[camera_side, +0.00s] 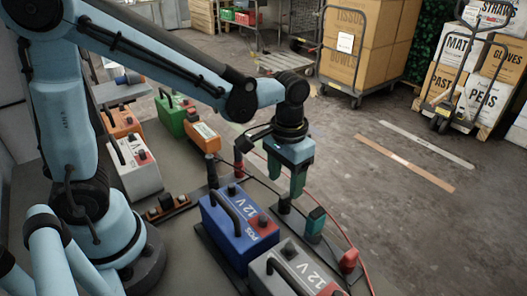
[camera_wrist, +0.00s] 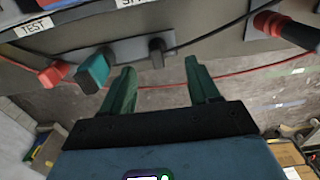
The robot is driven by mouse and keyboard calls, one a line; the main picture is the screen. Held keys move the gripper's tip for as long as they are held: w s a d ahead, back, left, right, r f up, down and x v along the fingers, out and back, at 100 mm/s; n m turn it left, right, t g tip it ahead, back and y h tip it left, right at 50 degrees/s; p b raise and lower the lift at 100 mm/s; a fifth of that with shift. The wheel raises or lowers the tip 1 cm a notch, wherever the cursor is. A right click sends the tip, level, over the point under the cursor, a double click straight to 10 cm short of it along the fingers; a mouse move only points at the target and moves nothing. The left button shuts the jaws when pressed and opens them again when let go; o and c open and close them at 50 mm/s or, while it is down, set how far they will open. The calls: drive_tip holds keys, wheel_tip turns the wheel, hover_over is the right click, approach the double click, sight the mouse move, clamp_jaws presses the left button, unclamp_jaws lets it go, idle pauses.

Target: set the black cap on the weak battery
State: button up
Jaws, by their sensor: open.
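My gripper (camera_side: 297,192) is open and empty, its two green fingers pointing down past the blue battery. In the wrist view the fingers (camera_wrist: 160,67) are apart, with a short black piece (camera_wrist: 156,48) on a grey plate showing beyond and between their tips. This piece, perhaps the black cap, stands just below the fingers in the side view (camera_side: 284,205). A blue 12 V battery (camera_side: 228,236) and a grey 12 V battery (camera_side: 272,274) stand on the bench, each with a black handle and a red terminal. I cannot tell which battery is weak.
A teal piece (camera_side: 314,222) and a red clamp (camera_side: 348,262) sit along the bench edge, with a red cable beside them. Red (camera_side: 238,165) and black (camera_side: 212,170) upright handles stand behind the blue battery. White (camera_side: 135,165), orange (camera_side: 122,122) and green (camera_side: 172,115) batteries stand farther back.

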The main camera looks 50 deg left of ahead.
sight(285, 195)
drive_tip(key=shift+d+f, duration=0.15)
drive_tip(key=shift+f, duration=2.8)
drive_tip(key=c, duration=1.1)
drive_tip(key=shift+r, duration=0.15)
drive_tip(key=shift+r, duration=6.85)
drive_tip(key=shift+s+a+r, duration=0.3)
drive_tip(key=shift+s+a, duration=0.45)
drive_tip(key=shift+s, duration=1)
drive_tip(key=shift+s+a+r, duration=0.3)
drive_tip(key=shift+s+a, duration=0.45)
drive_tip(key=shift+s, duration=0.95)
drive_tip(key=shift+s+a+r, duration=0.3)
drive_tip(key=shift+s+a, duration=0.45)
drive_tip(key=shift+s, duration=1)
